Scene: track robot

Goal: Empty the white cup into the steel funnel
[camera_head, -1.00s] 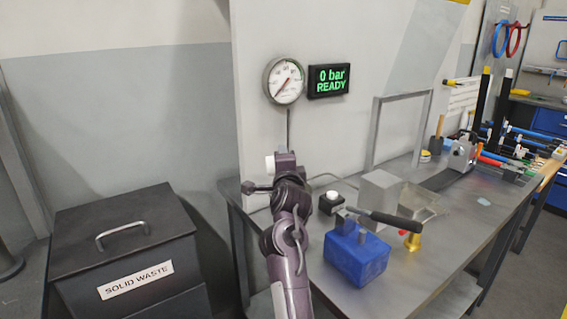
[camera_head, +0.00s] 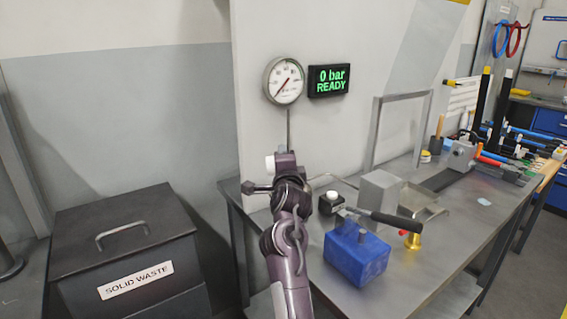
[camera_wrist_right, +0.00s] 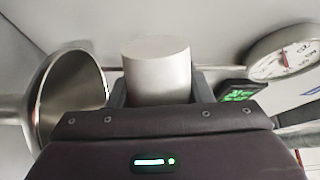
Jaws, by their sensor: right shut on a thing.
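In the right wrist view the white cup (camera_wrist_right: 155,68) is held between the two dark jaws of my right gripper (camera_wrist_right: 160,95), which is shut on it. The inside of the cup is not visible. The steel funnel (camera_wrist_right: 72,82) is close by on the left of that view, with its wide mouth showing, apart from the cup. In the head view my arm rises in the middle and hides its gripper. A small white patch beside its end may be the cup; I cannot tell. I cannot make out the funnel there. My left gripper is not in view.
A gauge (camera_head: 284,80) and a display (camera_head: 328,80) reading 0 bar READY are on the wall panel. A blue box with a black-handled lever (camera_head: 357,258) and a grey block (camera_head: 381,191) stand on the metal bench (camera_head: 425,265). A black solid waste bin (camera_head: 125,235) stands left.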

